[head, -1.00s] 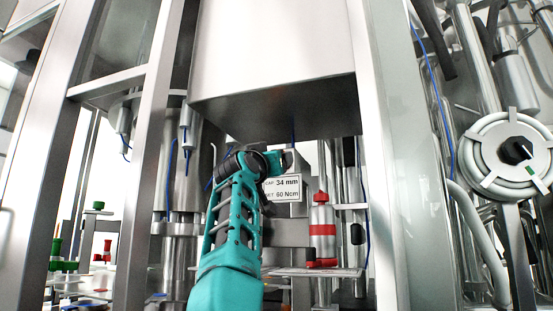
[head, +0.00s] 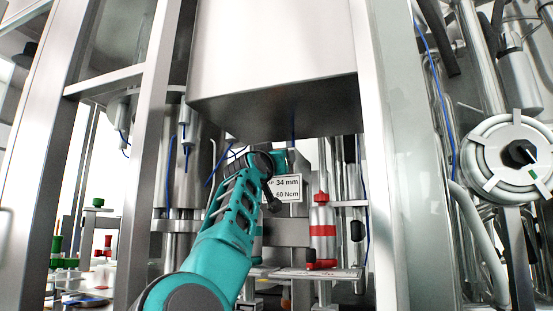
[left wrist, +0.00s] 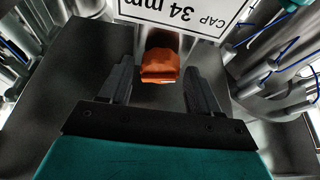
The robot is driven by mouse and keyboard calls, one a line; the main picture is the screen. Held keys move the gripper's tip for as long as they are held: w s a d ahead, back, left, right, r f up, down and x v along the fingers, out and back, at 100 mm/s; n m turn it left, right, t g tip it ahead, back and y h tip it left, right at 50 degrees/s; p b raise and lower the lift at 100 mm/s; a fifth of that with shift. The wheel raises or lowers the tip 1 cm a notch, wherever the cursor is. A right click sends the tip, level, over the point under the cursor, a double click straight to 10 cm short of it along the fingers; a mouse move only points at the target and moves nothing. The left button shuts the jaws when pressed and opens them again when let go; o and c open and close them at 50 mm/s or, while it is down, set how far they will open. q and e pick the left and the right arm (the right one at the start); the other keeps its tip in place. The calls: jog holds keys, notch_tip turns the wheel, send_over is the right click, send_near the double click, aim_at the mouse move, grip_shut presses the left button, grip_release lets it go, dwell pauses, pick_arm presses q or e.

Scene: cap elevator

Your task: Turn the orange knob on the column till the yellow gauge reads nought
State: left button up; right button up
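The orange knob (left wrist: 160,66) shows in the left wrist view at the top centre, below a white sign (left wrist: 185,14) reading "CAP 34 mm". My left gripper (left wrist: 157,75) is open, with one dark finger on each side of the knob and a visible gap on both sides. I cannot tell how deep the fingers reach. In the head view my teal left arm rises in front of the column, and its wrist partly covers the sign (head: 288,188). The gripper's fingers are not clear there. I cannot make out a yellow gauge. My right gripper is in neither view.
A large steel housing (head: 275,60) hangs above my left wrist. Steel posts (head: 372,150) stand on both sides. A red-banded cylinder (head: 322,232) stands right of the arm. A round white wheel (head: 490,153) with a black centre is at the far right.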

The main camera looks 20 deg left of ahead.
pick_arm(q)
jog(key=c, duration=0.8)
jog(key=shift+c, duration=0.2)
jog(key=shift+m+h, duration=0.4)
jog(key=shift+m, duration=0.3)
jog(key=shift+a+m+g+h+p, duration=0.1)
jog(key=shift+m+g+h+p, duration=0.35)
jog(key=shift+m+h+p, duration=1)
jog(key=shift+a+m+g+h+p, duration=0.1)
jog(key=shift+m+g+h+p, duration=0.35)
jog(key=shift+m+p, duration=1.9)
jog(key=shift+m+g+h+p, duration=0.5)
jog(key=shift+m+h+p, duration=0.65)
jog(key=shift+m, duration=1.25)
jog(key=shift+y, duration=0.25)
